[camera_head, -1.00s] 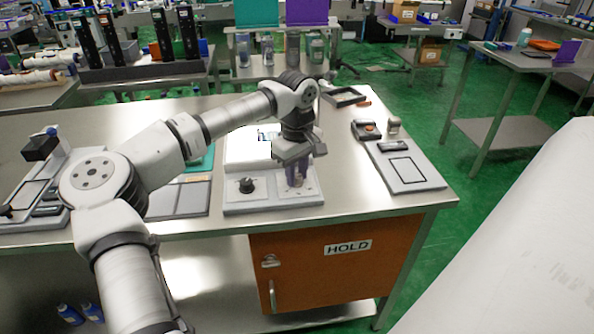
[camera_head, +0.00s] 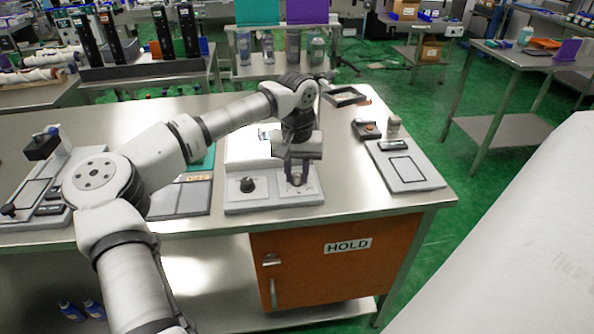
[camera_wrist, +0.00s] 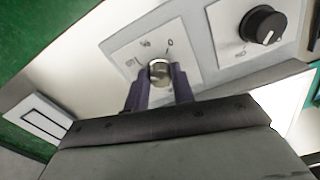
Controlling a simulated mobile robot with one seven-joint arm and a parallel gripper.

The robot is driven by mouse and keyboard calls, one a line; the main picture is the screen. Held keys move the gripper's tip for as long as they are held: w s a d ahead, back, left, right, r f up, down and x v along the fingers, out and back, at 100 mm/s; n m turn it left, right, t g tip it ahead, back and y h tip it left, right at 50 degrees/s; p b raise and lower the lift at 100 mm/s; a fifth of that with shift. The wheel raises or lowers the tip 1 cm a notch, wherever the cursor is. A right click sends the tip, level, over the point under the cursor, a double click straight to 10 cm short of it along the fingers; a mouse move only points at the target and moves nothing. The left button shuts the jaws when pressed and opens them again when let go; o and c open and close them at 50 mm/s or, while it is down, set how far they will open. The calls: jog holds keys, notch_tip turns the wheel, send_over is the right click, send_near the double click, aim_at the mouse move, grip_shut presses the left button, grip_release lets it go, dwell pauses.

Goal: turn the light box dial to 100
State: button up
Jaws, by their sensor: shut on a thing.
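A silver round knob (camera_wrist: 159,71) sits on a white plate (camera_wrist: 130,50) with printed marks around it, one of which looks like a 0. The other marks are too small to read surely. My gripper (camera_wrist: 160,80) is shut on this knob, one dark finger on each side. In the head view my gripper (camera_head: 297,180) points down at the right part of the grey light box base (camera_head: 270,203), and the knob is mostly hidden by the fingers. The bright light box panel (camera_head: 240,148) lies behind, partly hidden by my arm.
A black dial (camera_head: 247,185) stands on the same base to the left; it also shows in the wrist view (camera_wrist: 263,24). A grey board with a black frame (camera_head: 404,172) lies to the right. An orange cabinet marked HOLD (camera_head: 330,270) is below the table edge.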

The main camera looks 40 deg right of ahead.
aim_at(297, 175)
jog(key=shift+w+r+m, duration=0.1)
jog(key=shift+r+m, duration=0.05)
jog(key=shift+m, duration=0.55)
jog(key=o, duration=1)
notch_tip(297, 175, up, 14)
jog(key=b, duration=0.1)
